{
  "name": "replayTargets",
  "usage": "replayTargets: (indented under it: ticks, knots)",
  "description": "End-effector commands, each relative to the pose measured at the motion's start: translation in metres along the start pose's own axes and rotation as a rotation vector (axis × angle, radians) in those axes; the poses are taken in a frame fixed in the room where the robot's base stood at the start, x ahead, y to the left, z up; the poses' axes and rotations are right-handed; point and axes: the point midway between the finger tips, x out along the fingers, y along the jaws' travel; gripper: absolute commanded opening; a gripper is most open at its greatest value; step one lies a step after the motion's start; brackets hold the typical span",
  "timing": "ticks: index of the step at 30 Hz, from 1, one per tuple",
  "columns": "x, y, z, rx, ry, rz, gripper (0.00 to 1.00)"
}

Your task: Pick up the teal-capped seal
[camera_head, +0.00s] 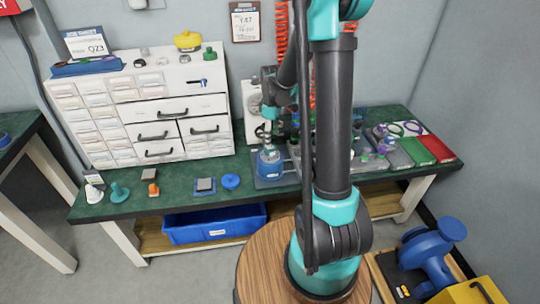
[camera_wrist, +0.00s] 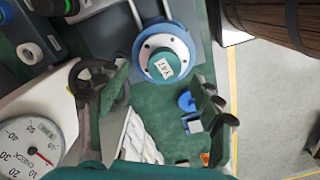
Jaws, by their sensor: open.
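A round blue-and-white piece with a teal cap marked with dark letters (camera_wrist: 163,65) sits in a fixture in the wrist view. In the head view the blue fixture piece (camera_head: 269,165) stands on the green bench, just below my gripper. A separate teal plug-like piece with a wide base (camera_head: 119,193) stands at the bench's left front. I cannot tell for certain which of the two is the named seal. My gripper (camera_wrist: 165,88) is open and empty, its fingers apart on either side below the capped piece in the wrist view. In the head view my arm hides part of the bench.
White drawers (camera_head: 150,110) stand at the bench's back left. A white piece (camera_head: 93,193), an orange piece (camera_head: 153,190), a grey block (camera_head: 205,185) and a blue disc (camera_head: 230,181) line the front. A dial gauge (camera_wrist: 30,145) is close to the left finger. Trays (camera_head: 434,148) lie right.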

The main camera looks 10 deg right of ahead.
Motion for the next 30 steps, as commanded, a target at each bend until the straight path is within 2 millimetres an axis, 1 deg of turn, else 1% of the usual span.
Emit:
replayTargets:
  ticks: [1,5,8,12,16,20,26,27,30]
  knots:
    - [0.004,0.000,0.000,0.000,0.000,0.000,0.66]
    - [0.011,0.000,0.000,0.000,0.000,0.000,0.66]
    - [0.019,-0.003,-0.002,-0.001,0.000,0.000,0.66]
    - [0.040,-0.008,-0.005,-0.002,0.000,0.000,0.66]
    - [0.054,-0.008,-0.005,0.000,0.000,0.000,0.66]
    - [0.061,-0.008,-0.005,0.000,0.000,0.000,0.66]
    - [0.062,-0.008,-0.005,0.000,0.000,0.000,0.66]
    - [0.062,-0.008,-0.005,0.000,0.000,0.000,0.65]
    - [0.061,-0.008,-0.005,0.000,0.000,0.000,0.53]
